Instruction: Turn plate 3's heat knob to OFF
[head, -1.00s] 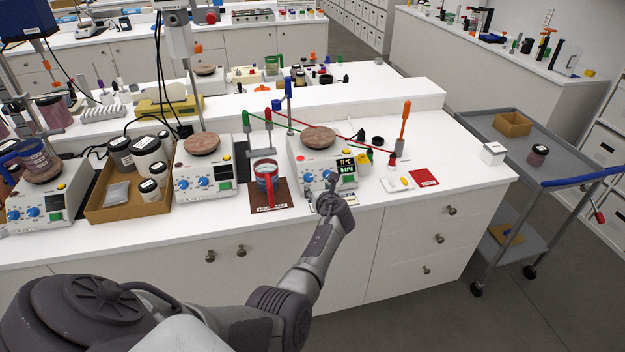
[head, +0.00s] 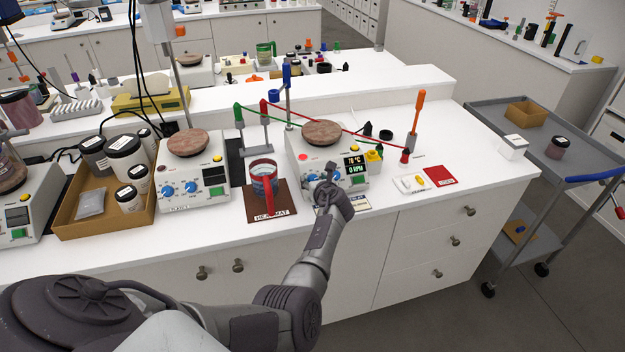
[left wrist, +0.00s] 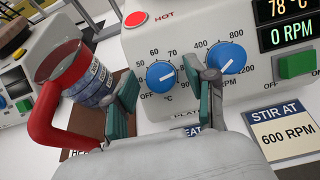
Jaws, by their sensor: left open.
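The right-hand hot plate (head: 323,134) has a round brown top and a display reading 78 °C and 0 RPM. Its name label in the left wrist view is mostly hidden, so its number cannot be read. Its blue heat knob (left wrist: 161,77) has a scale from OFF through 50, 60 and 70; its white mark points right, away from OFF. The blue stir knob (left wrist: 227,57) is to its right, its mark toward OFF. My left gripper (left wrist: 168,84) is open, its fingers on either side of the heat knob; contact cannot be told. My right gripper is not in view.
A beaker with a red handle (left wrist: 78,76) stands just left of my left finger on a brown mat (head: 270,208). A red HOT lamp (left wrist: 135,19) and a green button (left wrist: 297,63) are on the panel. A "STIR AT 600 RPM" card (left wrist: 283,130) lies in front.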

